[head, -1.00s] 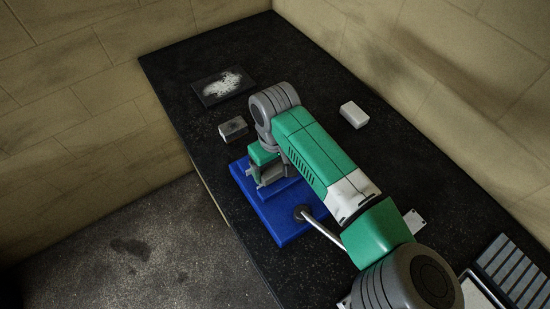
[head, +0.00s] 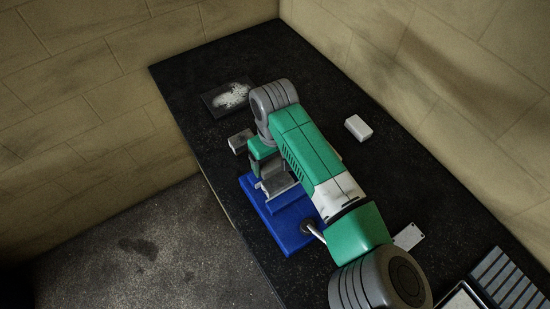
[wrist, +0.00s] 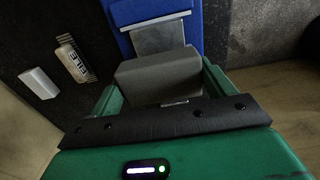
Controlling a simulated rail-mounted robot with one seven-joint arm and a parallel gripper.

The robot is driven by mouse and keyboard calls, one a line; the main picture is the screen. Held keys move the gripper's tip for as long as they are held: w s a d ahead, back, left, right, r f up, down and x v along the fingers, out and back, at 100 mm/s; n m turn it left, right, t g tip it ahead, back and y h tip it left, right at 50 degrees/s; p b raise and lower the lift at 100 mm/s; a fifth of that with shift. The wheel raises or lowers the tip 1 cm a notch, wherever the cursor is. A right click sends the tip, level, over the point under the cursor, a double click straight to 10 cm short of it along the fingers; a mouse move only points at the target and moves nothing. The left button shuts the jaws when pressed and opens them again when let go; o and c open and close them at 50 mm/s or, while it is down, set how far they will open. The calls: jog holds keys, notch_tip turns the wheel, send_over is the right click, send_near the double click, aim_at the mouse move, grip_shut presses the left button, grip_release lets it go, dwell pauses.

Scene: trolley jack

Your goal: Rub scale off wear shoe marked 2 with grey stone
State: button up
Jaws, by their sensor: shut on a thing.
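My gripper (wrist: 160,88) is shut on a grey stone (wrist: 158,70), a plain block held between the green fingers in the wrist view. In the head view my gripper (head: 273,178) is over the back left end of a blue block (head: 288,238). A flat metal plate (wrist: 157,38), probably the wear shoe, lies on the blue block just beyond the stone in the wrist view. The stone hides its near part. Contact between stone and plate cannot be told. No mark 2 and no scale can be made out. My arm covers part of the blue block in the head view.
A dark plate with white powder (head: 230,96) and a small grey block (head: 240,141) lie behind the gripper. A white block (head: 358,128) is to the right. A slatted tray (head: 508,280) stands front right.

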jog(key=shift+r+p, duration=1.3)
jog(key=shift+r, duration=0.4)
